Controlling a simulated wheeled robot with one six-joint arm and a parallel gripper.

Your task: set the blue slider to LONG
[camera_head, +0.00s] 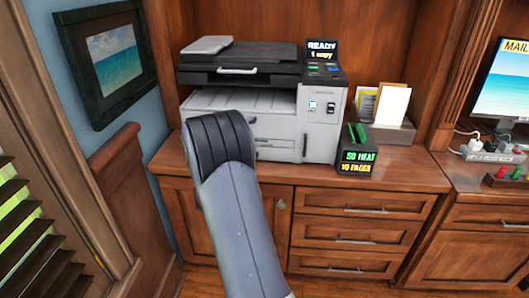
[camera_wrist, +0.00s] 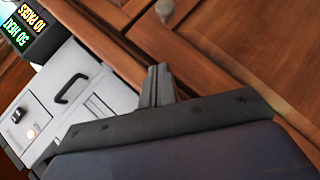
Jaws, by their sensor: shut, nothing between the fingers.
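I cannot make out a blue slider or the word LONG in either view. The black-and-white printer (camera_head: 255,95) stands on the wooden cabinet, with small coloured buttons (camera_head: 322,68) on its top panel, too small to tell apart. Two small switches (camera_head: 322,107) are on its white front, and they also show at the left of the wrist view (camera_wrist: 24,124). My gripper (camera_wrist: 158,72) is shut and empty in the wrist view, pointing toward wooden cabinet fronts, apart from the printer. In the head view my arm hides the gripper and part of the printer's front.
A black box (camera_head: 357,150) with a lit "50 HEAT, 10 PAGES" display stands right of the printer, before a paper holder (camera_head: 385,130). A tray with coloured knobs (camera_head: 507,177) and a power strip (camera_head: 490,153) lie at the right. Cabinet drawers (camera_head: 350,234) are below.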

